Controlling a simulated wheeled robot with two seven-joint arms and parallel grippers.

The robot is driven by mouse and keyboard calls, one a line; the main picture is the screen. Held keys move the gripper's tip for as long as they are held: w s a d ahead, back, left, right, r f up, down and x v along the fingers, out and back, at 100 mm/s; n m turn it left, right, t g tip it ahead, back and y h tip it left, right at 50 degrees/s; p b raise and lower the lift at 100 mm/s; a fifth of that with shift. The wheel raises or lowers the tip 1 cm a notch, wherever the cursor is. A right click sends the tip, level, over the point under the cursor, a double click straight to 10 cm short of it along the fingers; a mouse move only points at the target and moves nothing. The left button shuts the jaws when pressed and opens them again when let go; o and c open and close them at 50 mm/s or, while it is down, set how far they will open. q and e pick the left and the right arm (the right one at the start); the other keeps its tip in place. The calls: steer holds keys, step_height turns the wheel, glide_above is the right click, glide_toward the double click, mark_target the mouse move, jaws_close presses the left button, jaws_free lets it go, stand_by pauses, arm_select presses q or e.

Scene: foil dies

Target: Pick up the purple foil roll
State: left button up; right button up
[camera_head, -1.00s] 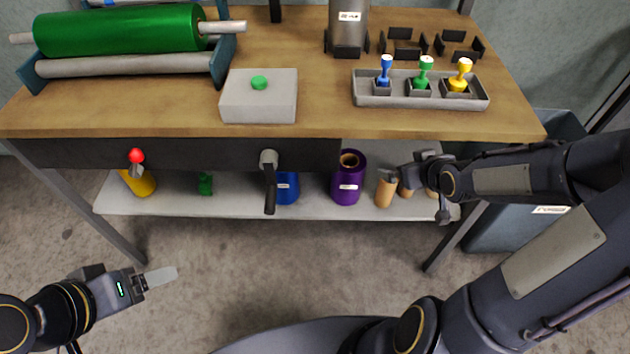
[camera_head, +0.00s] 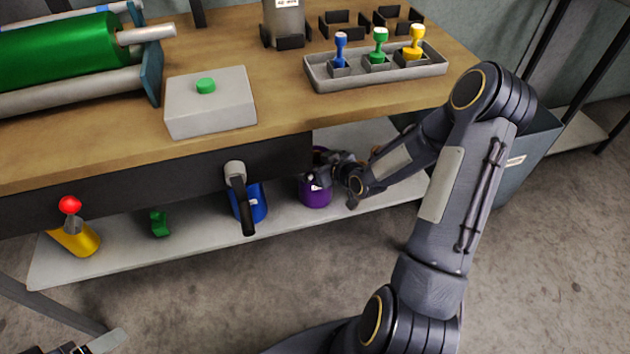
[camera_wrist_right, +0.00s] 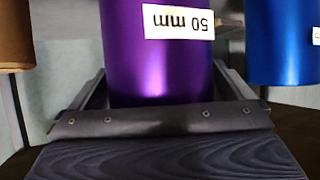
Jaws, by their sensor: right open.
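The purple foil roll (camera_head: 316,197) stands on the lower shelf (camera_head: 180,236) under the bench. In the head view my right gripper (camera_head: 318,172) is at it and covers part of it. In the right wrist view the purple roll (camera_wrist_right: 155,60), with an inverted "50 mm" label, stands between the fingers of my right gripper (camera_wrist_right: 165,82). One finger is on each side of it, and the jaws are open. Only the tip of my left gripper (camera_head: 106,342) shows at the bottom left of the head view, far from the roll.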

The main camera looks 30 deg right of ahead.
steer(key=shift+w+f, duration=0.15)
steer(key=shift+w, duration=0.05)
steer(key=c, duration=1.8)
steer(key=shift+c, duration=0.4)
steer(key=shift+r, duration=0.2)
